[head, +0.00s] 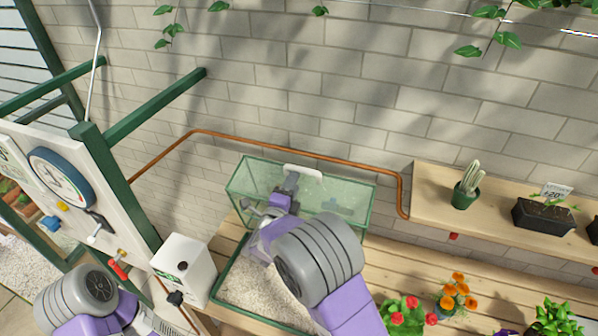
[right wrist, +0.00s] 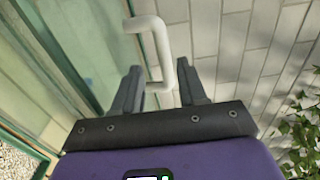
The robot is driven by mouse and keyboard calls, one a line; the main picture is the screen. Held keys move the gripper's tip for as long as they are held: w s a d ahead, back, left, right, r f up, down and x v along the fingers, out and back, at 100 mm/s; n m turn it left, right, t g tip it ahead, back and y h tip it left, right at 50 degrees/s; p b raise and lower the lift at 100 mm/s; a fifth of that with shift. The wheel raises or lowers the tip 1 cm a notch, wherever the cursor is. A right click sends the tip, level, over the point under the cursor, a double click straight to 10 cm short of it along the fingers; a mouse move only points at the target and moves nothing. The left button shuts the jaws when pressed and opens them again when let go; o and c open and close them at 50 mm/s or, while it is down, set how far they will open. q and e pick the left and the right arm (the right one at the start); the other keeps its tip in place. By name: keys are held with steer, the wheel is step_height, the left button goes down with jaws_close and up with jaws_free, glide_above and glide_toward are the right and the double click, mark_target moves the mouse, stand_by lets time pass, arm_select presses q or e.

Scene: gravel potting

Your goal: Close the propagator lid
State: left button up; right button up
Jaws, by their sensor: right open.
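The propagator (head: 216,283) is a green-framed box with pale gravel in it, standing on the wooden bench. Its clear, green-edged lid (head: 345,188) stands raised at the back, near the brick wall. A white handle (head: 310,171) is on the lid's upper edge. My right gripper (head: 291,181) is at the handle. In the right wrist view, its two fingers (right wrist: 157,82) are open, with the white bent handle (right wrist: 160,50) between them and the lid's glass (right wrist: 85,45) at left. My right arm hides part of the gravel and lid. My left arm shows at bottom left, but its gripper is out of view.
A white box (head: 184,268) stands close to the propagator's left side. A copper pipe (head: 270,146) runs along the wall behind. Flowering pots (head: 408,314) stand on the bench at right. A wooden shelf (head: 432,190) holds a cactus (head: 467,186) and a dark planter (head: 541,215).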

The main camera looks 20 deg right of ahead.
mark_target(301, 172)
steer(key=shift+w+d+r+p, duration=0.4)
steer(key=shift+w+d, duration=0.25)
steer(key=shift+d, duration=0.2)
steer(key=x, duration=0.4)
steer(key=shift+w+f+p, duration=0.15)
steer(key=shift+w+p, duration=0.1)
steer(key=shift+p, duration=0.1)
jaws_close()
